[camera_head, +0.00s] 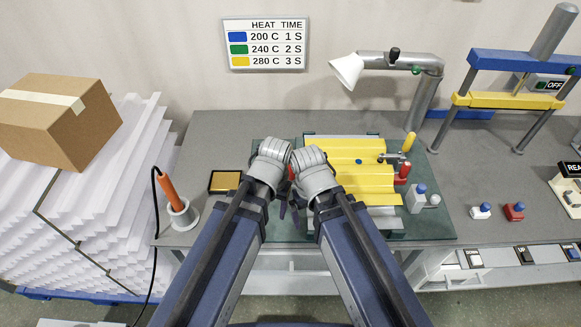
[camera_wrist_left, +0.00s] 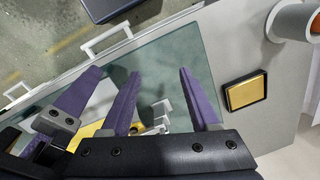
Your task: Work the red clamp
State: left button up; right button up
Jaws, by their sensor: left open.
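A clamp with a red handle (camera_head: 402,173) stands at the right edge of the yellow corrugated sheet (camera_head: 362,180). A small red part (camera_head: 291,173) shows between my two wrists; most of it is hidden. My left gripper (camera_head: 289,211) is over the glass plate, left of the sheet, with purple fingers pointing down. In the left wrist view its fingers (camera_wrist_left: 160,100) are apart, with a pale metal piece (camera_wrist_left: 160,114) seen between them. I cannot tell whether it touches them. My right gripper is beside it; its fingers are mostly hidden by my arm in the head view.
A yellow-handled clamp (camera_head: 408,143) and a blue-topped piece (camera_head: 417,198) stand beside the red one. A soldering-iron-like tool (camera_head: 170,192) in a holder and a yellow pad (camera_head: 225,181) lie left. White sheets and a box (camera_head: 62,120) are far left.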

pick_arm(q)
notch_tip(320, 180, up, 6)
jog(key=h+p, duration=0.1)
jog(key=p, duration=0.5)
send_over(291, 172)
jog(key=w, duration=0.2)
jog(key=shift+s+a+r, duration=0.15)
jog(key=shift+s, duration=0.2)
notch_tip(291, 172, down, 8)
jog(key=b, duration=0.8)
jog(key=shift+r, duration=0.1)
grip_shut()
